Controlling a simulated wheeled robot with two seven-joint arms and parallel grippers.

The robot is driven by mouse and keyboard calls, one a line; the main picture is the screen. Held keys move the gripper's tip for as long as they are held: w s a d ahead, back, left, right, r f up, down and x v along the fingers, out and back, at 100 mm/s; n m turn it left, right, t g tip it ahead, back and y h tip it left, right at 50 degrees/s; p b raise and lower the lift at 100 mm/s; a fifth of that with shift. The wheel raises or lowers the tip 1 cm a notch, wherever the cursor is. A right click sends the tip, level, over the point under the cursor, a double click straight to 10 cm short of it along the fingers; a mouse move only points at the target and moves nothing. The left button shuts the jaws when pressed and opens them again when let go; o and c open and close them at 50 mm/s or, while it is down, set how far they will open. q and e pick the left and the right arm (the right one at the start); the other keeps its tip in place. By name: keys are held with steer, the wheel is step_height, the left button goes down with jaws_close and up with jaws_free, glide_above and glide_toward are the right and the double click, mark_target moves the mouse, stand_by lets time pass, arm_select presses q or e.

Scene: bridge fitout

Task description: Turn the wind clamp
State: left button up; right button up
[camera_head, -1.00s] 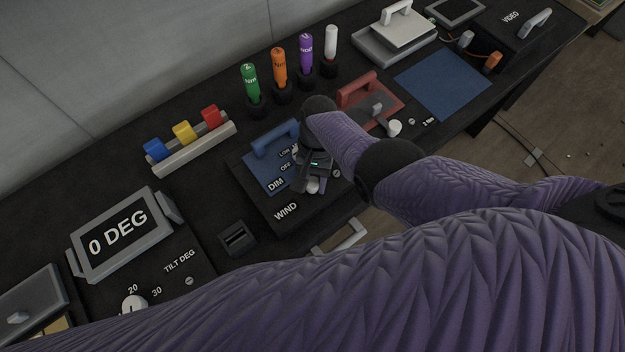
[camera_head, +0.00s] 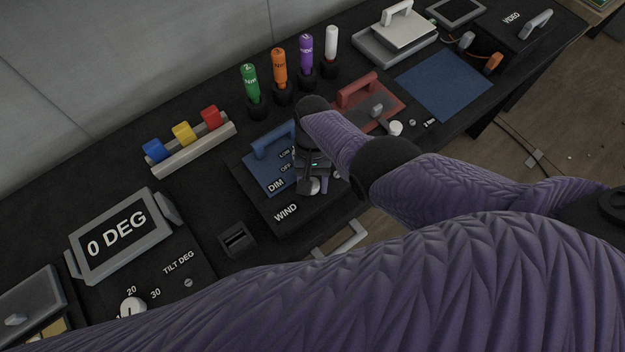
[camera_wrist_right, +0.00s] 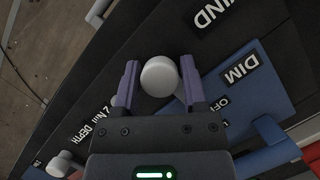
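The wind clamp is a round white knob (camera_head: 313,187) on the dark panel by the WIND label (camera_head: 286,212). In the right wrist view the knob (camera_wrist_right: 160,76) sits between the two purple fingers of my right gripper (camera_wrist_right: 159,82). The fingers stand apart, one on each side of it, with a thin gap at the left finger; I cannot tell whether the right finger touches. In the head view my right gripper (camera_head: 312,184) is low over the panel and hides part of it. My left gripper is not in view.
A blue plate with a handle (camera_head: 272,141) and a red plate with a handle (camera_head: 355,92) flank my right wrist. Another white knob (camera_head: 395,128) is to the right. A tilt display (camera_head: 118,238) is at left.

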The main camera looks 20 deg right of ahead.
steer(key=shift+o, duration=1.4)
steer(key=shift+w+r, duration=0.1)
steer(key=shift+r, duration=0.15)
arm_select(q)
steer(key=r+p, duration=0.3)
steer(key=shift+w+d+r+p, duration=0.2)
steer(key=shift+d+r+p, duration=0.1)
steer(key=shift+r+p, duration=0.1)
arm_select(e)
steer(key=v, duration=0.9)
steer(key=shift+r, duration=0.2)
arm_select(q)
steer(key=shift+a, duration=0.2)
